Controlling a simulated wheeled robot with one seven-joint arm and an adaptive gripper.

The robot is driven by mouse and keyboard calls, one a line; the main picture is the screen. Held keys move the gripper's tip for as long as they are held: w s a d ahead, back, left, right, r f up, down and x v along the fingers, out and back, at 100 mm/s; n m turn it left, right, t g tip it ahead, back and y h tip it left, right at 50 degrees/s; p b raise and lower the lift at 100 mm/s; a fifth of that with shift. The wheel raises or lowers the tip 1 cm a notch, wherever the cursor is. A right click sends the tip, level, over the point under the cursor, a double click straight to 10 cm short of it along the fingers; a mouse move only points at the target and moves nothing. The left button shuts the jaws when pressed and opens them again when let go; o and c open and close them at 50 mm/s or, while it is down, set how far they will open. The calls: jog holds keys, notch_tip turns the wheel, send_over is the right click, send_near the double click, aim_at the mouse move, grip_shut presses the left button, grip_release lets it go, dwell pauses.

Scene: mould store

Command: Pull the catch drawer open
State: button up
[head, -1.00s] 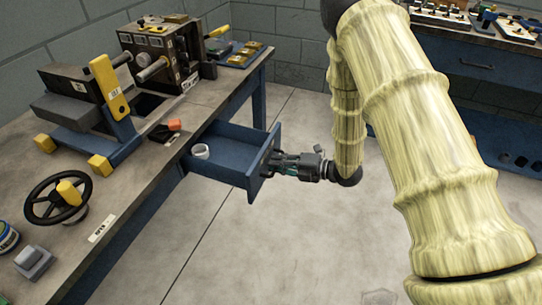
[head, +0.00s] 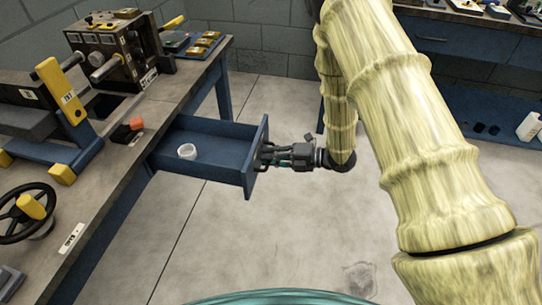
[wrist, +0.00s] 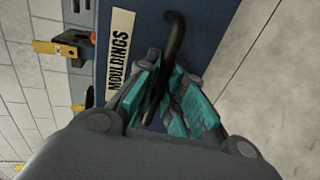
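The blue catch drawer (head: 222,140) stands pulled out from the bench in the head view, with a small white cup (head: 187,151) inside. Its front panel (wrist: 205,35) carries a "MOULDINGS" label (wrist: 120,50) in the wrist view. A dark bar handle (wrist: 174,38) is fixed to that front. My gripper (head: 268,156) is at the outer side of the drawer front. In the wrist view my gripper (wrist: 163,92) has its teal-padded fingers on both sides of the handle, closed in on it. The handle's lower end is partly hidden between the fingers.
The bench (head: 112,175) runs along the left, carrying a machine (head: 112,55), a yellow-handled lever (head: 62,90), a handwheel (head: 30,212) and an orange-topped block (head: 135,125). The floor (head: 250,230) right of the drawer is clear. Another blue bench (head: 480,55) stands at the back right.

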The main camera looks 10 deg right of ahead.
jog(key=o, duration=0.4)
jog(key=v, duration=1.2)
jog(key=shift+f, duration=0.1)
